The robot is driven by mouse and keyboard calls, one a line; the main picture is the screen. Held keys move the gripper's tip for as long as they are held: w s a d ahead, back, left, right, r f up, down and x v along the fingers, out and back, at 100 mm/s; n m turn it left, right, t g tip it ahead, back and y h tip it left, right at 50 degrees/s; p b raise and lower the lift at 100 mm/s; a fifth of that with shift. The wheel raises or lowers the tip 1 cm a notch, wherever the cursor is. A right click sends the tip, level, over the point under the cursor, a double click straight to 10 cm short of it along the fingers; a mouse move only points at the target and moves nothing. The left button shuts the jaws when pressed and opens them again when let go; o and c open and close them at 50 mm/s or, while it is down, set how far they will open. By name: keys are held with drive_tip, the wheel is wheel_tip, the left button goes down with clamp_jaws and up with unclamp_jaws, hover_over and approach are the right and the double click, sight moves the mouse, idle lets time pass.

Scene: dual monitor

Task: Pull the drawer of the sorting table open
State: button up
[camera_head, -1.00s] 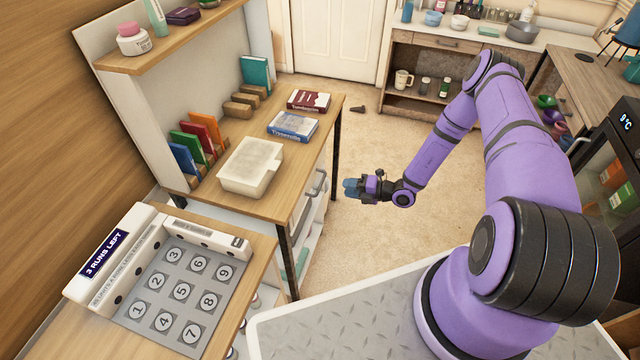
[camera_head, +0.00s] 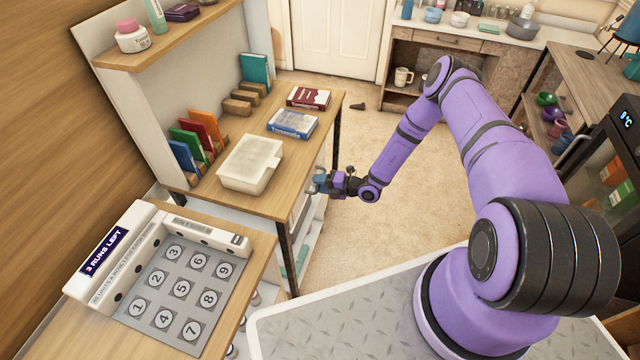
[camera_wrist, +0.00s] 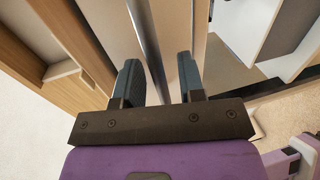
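The sorting table (camera_head: 222,193) stands left of centre, with its drawer (camera_head: 299,208) under the top on the right side. My gripper (camera_head: 319,182) is at the drawer front and hides most of the handle. In the wrist view my gripper (camera_wrist: 158,62) is open, its two dark fingers apart. A long metallic bar, which looks like the drawer handle (camera_wrist: 145,30), runs between the fingers. I cannot tell whether either finger touches it. The drawer looks shut.
On the tabletop are a translucent box (camera_head: 250,164), a blue box (camera_head: 292,124) and a dark red box (camera_head: 308,98). Dark table legs (camera_head: 287,258) flank the drawer side. Carpeted floor (camera_head: 400,215) to the right is clear.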

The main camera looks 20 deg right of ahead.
drive_tip(key=shift+a, duration=0.1)
drive_tip(key=shift+c, duration=0.2)
clamp_jaws()
drive_tip(key=f+v, duration=0.2)
drive_tip(key=v, duration=0.9)
drive_tip(key=d+f+v, duration=0.1)
drive_tip(key=f+v, duration=0.1)
drive_tip(key=v, duration=1)
drive_tip(key=shift+s+f, duration=0.3)
drive_tip(key=shift+f, duration=0.1)
drive_tip(key=shift+o, duration=0.2)
unclamp_jaws()
drive_tip(key=v, duration=1.1)
